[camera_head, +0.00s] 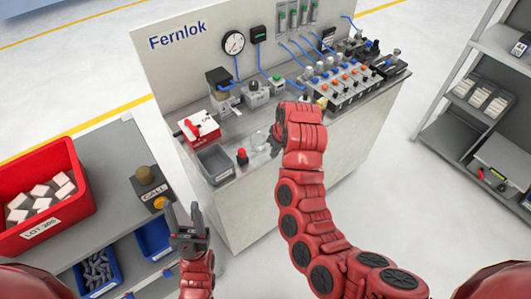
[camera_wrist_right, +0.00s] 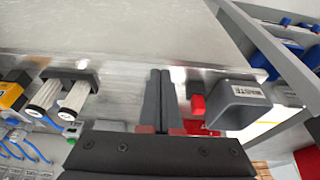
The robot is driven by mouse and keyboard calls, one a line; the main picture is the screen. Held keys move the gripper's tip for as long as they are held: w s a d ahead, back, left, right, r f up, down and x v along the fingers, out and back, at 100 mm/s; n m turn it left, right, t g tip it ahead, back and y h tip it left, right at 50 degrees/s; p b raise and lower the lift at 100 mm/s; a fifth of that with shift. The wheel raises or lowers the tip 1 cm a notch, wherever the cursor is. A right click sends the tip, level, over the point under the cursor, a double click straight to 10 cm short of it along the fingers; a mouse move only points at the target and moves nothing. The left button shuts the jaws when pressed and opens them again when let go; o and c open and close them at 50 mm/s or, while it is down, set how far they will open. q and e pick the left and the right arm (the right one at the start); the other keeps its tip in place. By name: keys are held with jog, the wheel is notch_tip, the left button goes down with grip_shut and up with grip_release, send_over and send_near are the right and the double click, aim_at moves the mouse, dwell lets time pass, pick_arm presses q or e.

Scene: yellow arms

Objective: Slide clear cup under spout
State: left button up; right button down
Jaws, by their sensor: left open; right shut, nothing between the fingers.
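The clear cup (camera_head: 259,138) is a faint, see-through shape on the grey bench top, between the red button and my right gripper. My right gripper (camera_head: 275,143) is low beside the cup on its right; I cannot tell whether they touch. In the right wrist view its two dark fingers (camera_wrist_right: 160,85) are together with nothing between them, and the cup is not clear there. My left gripper (camera_head: 184,212) is open and empty in front of the bench's left end. I cannot make out for sure which fitting is the spout.
A grey waste bin (camera_head: 215,163) and a red button (camera_head: 242,155) stand left of the cup; the bin also shows in the wrist view (camera_wrist_right: 240,106). A valve manifold (camera_head: 345,85) fills the bench's right part. A side table holds a red crate (camera_head: 75,165).

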jog(key=x, duration=0.1)
jog(key=p+x, duration=0.1)
jog(key=x, duration=0.2)
jog(key=shift+w+a+r+p, duration=0.1)
jog(key=shift+w+a+p, duration=0.2)
jog(key=shift+w+p, duration=0.1)
jog(key=shift+w+a+p, duration=0.5)
jog(key=shift+w+a, duration=0.4)
jog(key=shift+w, duration=0.2)
